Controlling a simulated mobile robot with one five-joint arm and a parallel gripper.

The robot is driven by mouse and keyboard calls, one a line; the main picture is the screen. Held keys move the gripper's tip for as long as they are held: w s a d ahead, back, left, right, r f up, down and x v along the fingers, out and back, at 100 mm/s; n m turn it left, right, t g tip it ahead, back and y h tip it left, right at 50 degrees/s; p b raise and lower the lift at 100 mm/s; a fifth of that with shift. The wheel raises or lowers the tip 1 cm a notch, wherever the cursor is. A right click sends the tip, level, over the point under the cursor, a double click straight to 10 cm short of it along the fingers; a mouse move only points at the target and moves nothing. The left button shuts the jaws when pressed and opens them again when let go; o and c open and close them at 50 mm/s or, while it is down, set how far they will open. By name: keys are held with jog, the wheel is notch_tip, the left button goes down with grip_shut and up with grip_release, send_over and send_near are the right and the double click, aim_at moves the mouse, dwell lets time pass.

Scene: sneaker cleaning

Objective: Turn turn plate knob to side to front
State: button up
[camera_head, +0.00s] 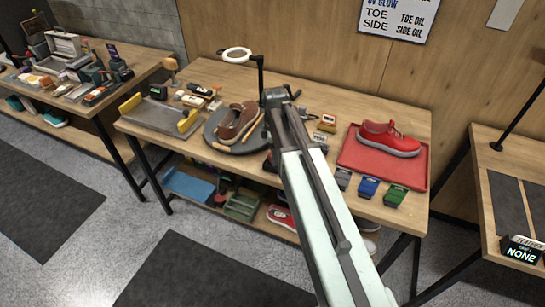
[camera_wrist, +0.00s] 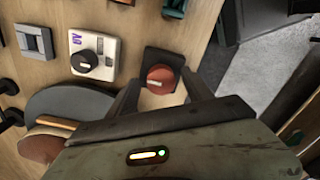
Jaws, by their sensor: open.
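A round red knob (camera_wrist: 161,76) with a pale mark sits on a dark square base in the wrist view, near the table edge. My gripper (camera_wrist: 162,84) is open, with one finger on each side of the knob. I cannot tell whether the fingers touch it. The grey turn plate (camera_wrist: 72,103) lies to the left of the knob, with a brown shoe (camera_wrist: 40,147) on it. The plate (camera_head: 213,136) and the brown shoe (camera_head: 238,120) also show in the head view. There my arm hides the gripper and the knob.
A white UV box (camera_wrist: 94,54) with a black knob stands left of the red knob. A red tray (camera_head: 350,156) with a red sneaker (camera_head: 388,138) lies on the right. Floor (camera_wrist: 265,80) shows beyond the table edge.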

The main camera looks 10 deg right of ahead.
jog(key=shift+r, duration=0.1)
grip_shut()
jog(key=shift+a, duration=0.1)
